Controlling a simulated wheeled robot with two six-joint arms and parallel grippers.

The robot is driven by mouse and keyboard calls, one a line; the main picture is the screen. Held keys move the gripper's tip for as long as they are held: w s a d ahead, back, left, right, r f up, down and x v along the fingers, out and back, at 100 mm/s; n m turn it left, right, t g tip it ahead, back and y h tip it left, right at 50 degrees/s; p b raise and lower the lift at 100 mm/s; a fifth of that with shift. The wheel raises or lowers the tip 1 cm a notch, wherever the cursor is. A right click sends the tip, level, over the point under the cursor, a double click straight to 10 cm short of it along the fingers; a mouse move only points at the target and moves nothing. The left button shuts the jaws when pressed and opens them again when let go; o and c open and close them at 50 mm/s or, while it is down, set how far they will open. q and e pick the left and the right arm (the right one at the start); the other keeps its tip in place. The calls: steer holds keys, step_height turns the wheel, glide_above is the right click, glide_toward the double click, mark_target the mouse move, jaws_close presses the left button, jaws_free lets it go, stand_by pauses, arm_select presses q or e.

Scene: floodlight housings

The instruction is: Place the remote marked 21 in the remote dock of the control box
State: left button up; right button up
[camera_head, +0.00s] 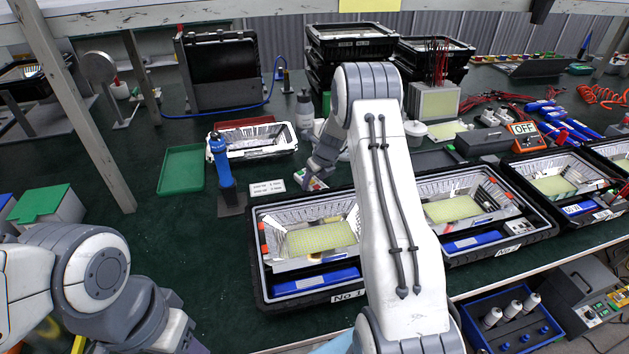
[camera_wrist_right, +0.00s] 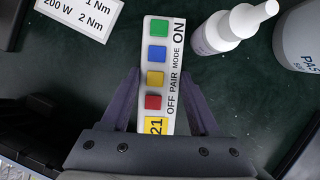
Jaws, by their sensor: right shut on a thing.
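The white remote marked 21 (camera_wrist_right: 157,75) shows in the right wrist view, with green, blue, yellow and red buttons and a yellow 21 label. My right gripper (camera_wrist_right: 161,88) has its fingers on both sides of it and is shut on it. In the head view the right gripper (camera_head: 316,176) is over the bench behind the No 1 housing, with the remote (camera_head: 312,184) partly hidden below it. An orange-framed unit with an OFF display (camera_head: 523,134) stands at the right; I cannot tell whether it is the control box, and I see no dock clearly. My left gripper is out of view.
Open floodlight housings (camera_head: 262,290) line the front edge. In the right wrist view, a white bottle (camera_wrist_right: 232,28) and a torque card (camera_wrist_right: 82,12) are near the remote.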

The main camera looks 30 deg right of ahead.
steer(key=o, duration=1.4)
steer(key=shift+o, duration=0.2)
